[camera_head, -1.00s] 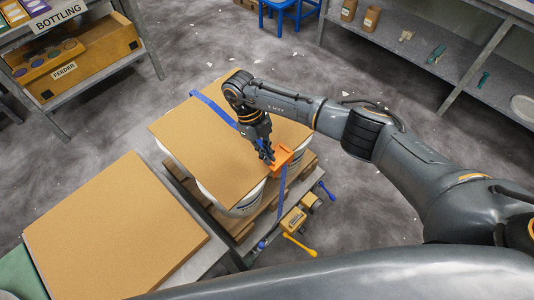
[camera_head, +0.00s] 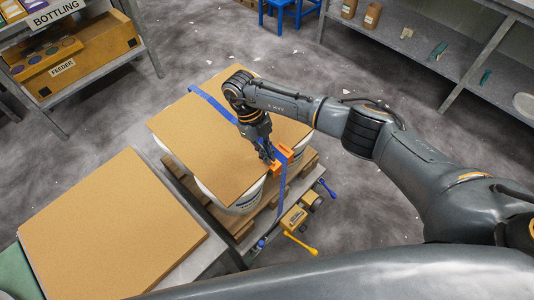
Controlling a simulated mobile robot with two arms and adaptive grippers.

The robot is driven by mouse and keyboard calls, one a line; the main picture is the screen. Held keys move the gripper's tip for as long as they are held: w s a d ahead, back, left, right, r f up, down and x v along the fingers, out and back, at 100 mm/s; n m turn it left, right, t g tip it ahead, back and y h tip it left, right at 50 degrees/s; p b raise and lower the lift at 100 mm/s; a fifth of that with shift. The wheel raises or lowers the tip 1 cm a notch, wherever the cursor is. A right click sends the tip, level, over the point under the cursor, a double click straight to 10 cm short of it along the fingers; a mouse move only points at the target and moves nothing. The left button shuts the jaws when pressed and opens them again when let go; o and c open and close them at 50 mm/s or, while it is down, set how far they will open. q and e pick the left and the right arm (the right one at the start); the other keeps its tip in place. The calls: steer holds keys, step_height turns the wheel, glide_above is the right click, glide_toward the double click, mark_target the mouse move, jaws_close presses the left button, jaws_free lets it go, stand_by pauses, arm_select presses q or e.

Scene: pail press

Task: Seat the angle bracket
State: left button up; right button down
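The orange angle bracket (camera_head: 287,152) is at the right front edge of the brown board (camera_head: 200,140) that lies on top of white pails (camera_head: 243,201). A blue strap (camera_head: 212,104) runs across the board, passes over the bracket between two visible orange parts, and hangs down the front side. My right gripper (camera_head: 269,158) is at the bracket's left side, its fingertips closed on the bracket's edge; the fingers partly hide the contact. Whether the bracket lies flat on the board edge is too small to tell. My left gripper is not in view.
The pails stand on a wooden pallet (camera_head: 243,226). A stack of brown boards (camera_head: 110,225) lies at the left. Shelves stand at upper left and upper right. The floor between is mostly clear.

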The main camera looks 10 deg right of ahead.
steer(key=c, duration=1.4)
jaws_free()
steer(key=shift+c, duration=0.2)
steer(key=v, duration=1.2)
